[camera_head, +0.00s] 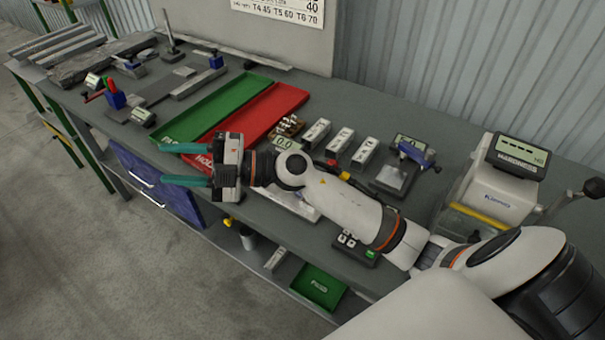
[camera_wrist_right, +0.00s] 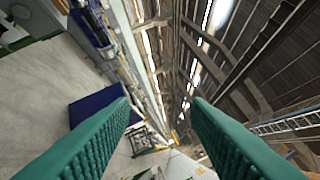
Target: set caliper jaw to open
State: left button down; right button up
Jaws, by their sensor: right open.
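My right gripper (camera_head: 172,164) reaches left across the front edge of the bench (camera_head: 362,112), with its two green fingers apart and nothing between them. In the right wrist view the same two fingers (camera_wrist_right: 160,125) stand wide apart and empty. I cannot tell for sure which tool is the caliper. Several gauges with small displays stand on the bench, among them a device with a red and blue part (camera_head: 113,97) at the left, beyond the fingertips, and a gauge with a blue clamp (camera_head: 402,165) at the right. No jaw setting is readable. My left gripper is out of view.
A green tray (camera_head: 215,108) and a red tray (camera_head: 275,108) lie just behind my right gripper. White blocks (camera_head: 340,140) stand right of them. A hardness tester (camera_head: 495,185) stands at the right end. Open floor (camera_head: 130,270) lies in front of the bench.

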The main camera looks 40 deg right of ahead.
jog(key=w+d+f+n+g+h, duration=0.3)
jog(key=d+f+g+h, duration=0.4)
jog(key=d+f+h, duration=0.3)
jog(key=d+r+m+g+h, duration=0.1)
jog(key=d+m+g+h, duration=0.25)
jog(key=d+h, duration=0.85)
jog(key=d+f+y+p, duration=0.1)
jog(key=f, duration=0.3)
jog(key=d+f+y+p, duration=0.1)
jog(key=d+f, duration=0.1)
jog(key=f, duration=0.1)
jog(key=d+f+t+y+p, duration=0.1)
jog(key=f+y+p, duration=0.1)
jog(key=f, duration=0.2)
jog(key=shift+s+d+f+m, duration=0.15)
jog(key=shift+s+f+m, duration=0.1)
jog(key=shift+s+f, duration=0.15)
grip_shut()
